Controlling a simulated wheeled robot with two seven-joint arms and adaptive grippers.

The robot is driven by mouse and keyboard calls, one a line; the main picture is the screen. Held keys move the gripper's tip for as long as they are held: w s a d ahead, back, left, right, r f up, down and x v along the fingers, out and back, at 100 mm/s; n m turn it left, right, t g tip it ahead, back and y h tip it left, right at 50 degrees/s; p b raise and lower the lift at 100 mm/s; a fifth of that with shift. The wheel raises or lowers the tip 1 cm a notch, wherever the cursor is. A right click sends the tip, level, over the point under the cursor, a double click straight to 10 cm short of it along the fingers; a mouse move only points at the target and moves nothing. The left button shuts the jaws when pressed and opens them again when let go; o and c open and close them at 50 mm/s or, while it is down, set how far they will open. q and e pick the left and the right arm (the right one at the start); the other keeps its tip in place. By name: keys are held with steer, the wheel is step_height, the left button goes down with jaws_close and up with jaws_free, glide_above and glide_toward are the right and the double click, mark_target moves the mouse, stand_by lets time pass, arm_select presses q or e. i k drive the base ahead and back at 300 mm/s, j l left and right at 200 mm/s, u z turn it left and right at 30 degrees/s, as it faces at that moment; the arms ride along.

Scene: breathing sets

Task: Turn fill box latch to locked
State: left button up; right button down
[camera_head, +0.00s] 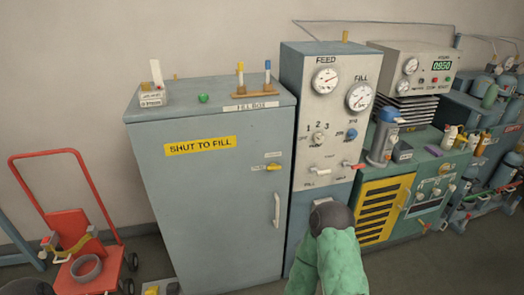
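The fill box (215,215) is a tall grey-blue cabinet with a yellow "SHUT TO FILL" label (200,146) on its closed front door. Its small yellow latch (274,167) sits at the right side of the door, lying roughly level, with small labels above and to its left that are too small to read. A pale vertical door handle (277,210) is below the latch. A green-covered arm link of mine with a dark rounded end rises from the bottom, right of the door. No gripper fingers are visible, and nothing touches the latch.
A grey gauge panel (316,110) stands against the fill box's right side. A green bench (420,185) with a yellow vent is further right. A red hand cart (85,235) stands left on the floor. The space before the door is largely clear.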

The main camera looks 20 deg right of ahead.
mark_target(273, 166)
steer(key=i+l+z, duration=0.1)
steer(key=z, duration=0.25)
steer(key=i+l+z, duration=0.1)
steer(key=l+z, duration=0.25)
steer(key=j, duration=0.1)
